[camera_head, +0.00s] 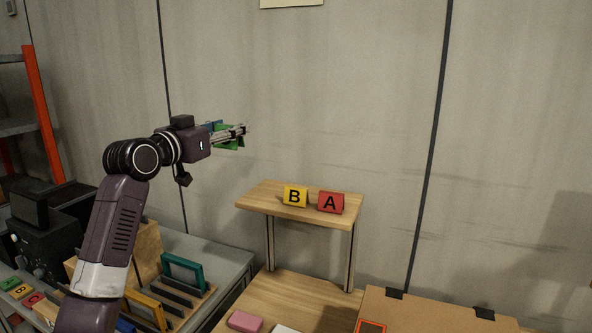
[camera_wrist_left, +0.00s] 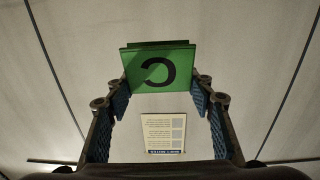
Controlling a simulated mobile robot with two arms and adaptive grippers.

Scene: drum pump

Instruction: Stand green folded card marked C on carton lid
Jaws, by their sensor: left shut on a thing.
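My left gripper (camera_head: 238,134) is held high in front of the wall, shut on the green folded card (camera_head: 229,143). In the left wrist view the green card (camera_wrist_left: 158,71) sits between the fingertips, and its black C appears upside down. The card is in the air, well above and to the left of the brown carton lid (camera_head: 440,311) at the lower right. A red-orange outlined square (camera_head: 371,327) is partly visible at the lid's left, cut by the frame's lower edge. My right gripper is not in view.
A raised wooden shelf (camera_head: 262,202) holds a yellow B card (camera_head: 295,196) and a red A card (camera_head: 330,202). Below it are a pink block (camera_head: 245,321) and a wooden tabletop (camera_head: 305,296). A rack with a teal frame (camera_head: 183,270) stands at left. The visible lid is mostly clear.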

